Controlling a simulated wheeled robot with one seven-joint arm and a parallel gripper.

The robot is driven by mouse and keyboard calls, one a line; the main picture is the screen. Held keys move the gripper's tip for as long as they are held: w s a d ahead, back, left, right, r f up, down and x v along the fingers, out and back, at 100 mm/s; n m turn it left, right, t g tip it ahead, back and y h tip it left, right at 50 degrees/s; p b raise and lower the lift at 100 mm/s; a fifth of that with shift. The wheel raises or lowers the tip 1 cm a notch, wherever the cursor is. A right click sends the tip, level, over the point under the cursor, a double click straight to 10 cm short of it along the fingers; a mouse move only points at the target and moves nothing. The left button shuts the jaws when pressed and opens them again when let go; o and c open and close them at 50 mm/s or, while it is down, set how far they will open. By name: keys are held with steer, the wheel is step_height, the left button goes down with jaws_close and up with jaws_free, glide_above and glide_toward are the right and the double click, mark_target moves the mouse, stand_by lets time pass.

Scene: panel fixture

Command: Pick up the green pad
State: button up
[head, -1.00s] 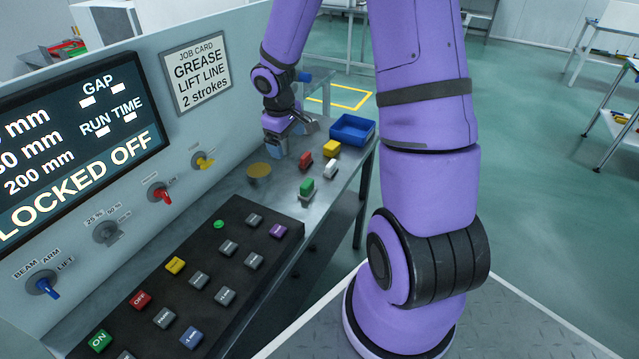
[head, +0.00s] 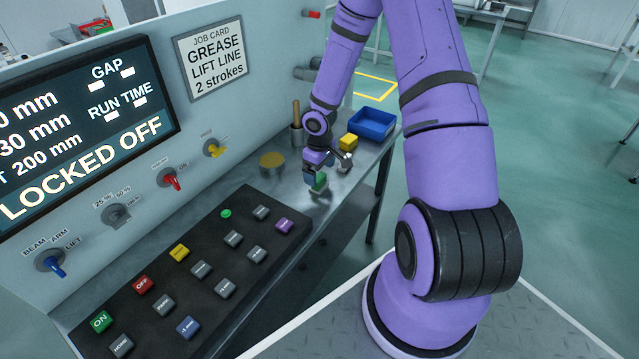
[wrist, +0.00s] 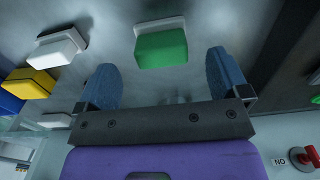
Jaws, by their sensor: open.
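The green pad (head: 320,181), on a pale base, sits on the metal shelf beyond the button panel. In the wrist view the green pad (wrist: 161,49) lies just past the fingertips, between their lines. My gripper (head: 328,164) is low over the shelf at the pad, fingers apart. In the wrist view my gripper (wrist: 164,72) is open with nothing held, one blue finger on each side of the pad. In the head view the gripper partly covers the pad, and contact cannot be told.
A yellow block (head: 348,142) and a blue tray (head: 372,124) stand farther back. A white pad (wrist: 60,48) lies left of the green one in the wrist view. A round brass-coloured disc (head: 271,160) and the black button panel (head: 188,262) are near. The red block is hidden in the head view.

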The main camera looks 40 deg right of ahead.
mark_target(319, 177)
steer(key=shift+f, duration=2.7)
steer(key=c, duration=1)
